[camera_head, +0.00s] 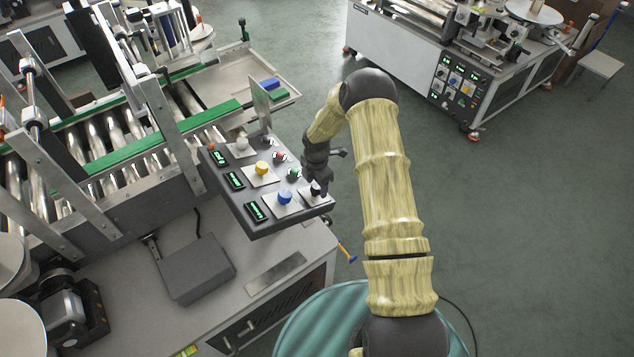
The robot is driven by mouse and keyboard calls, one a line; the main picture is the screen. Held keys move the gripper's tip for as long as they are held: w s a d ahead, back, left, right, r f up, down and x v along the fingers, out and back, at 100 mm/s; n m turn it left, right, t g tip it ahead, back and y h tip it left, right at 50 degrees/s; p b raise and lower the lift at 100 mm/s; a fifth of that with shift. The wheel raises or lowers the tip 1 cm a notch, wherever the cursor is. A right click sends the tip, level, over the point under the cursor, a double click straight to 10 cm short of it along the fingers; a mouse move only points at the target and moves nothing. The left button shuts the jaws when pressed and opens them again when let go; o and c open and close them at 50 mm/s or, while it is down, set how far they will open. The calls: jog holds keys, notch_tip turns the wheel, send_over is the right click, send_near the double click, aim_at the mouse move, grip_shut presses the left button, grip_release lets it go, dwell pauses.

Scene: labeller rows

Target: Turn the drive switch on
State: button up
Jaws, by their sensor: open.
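The sloped grey control panel (243,212) stands at the front corner of the labeller. It carries a white knob (242,143), a yellow knob (261,168), a blue knob (284,197), a red control (279,156) and a green control (293,174). A dark control (315,188) sits at the panel's right corner. Labels are too small to read, so I cannot tell which one is the drive switch.
Green displays (234,180) line the panel's left side. A thin upright plate (261,104) rises behind the panel, near my wrist. The roller conveyor (110,140) lies left. A second labeller (400,40) stands at the back right. The green floor (530,220) on the right is clear.

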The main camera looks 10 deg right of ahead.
jog(key=shift+f, duration=0.35)
jog(key=c, duration=1)
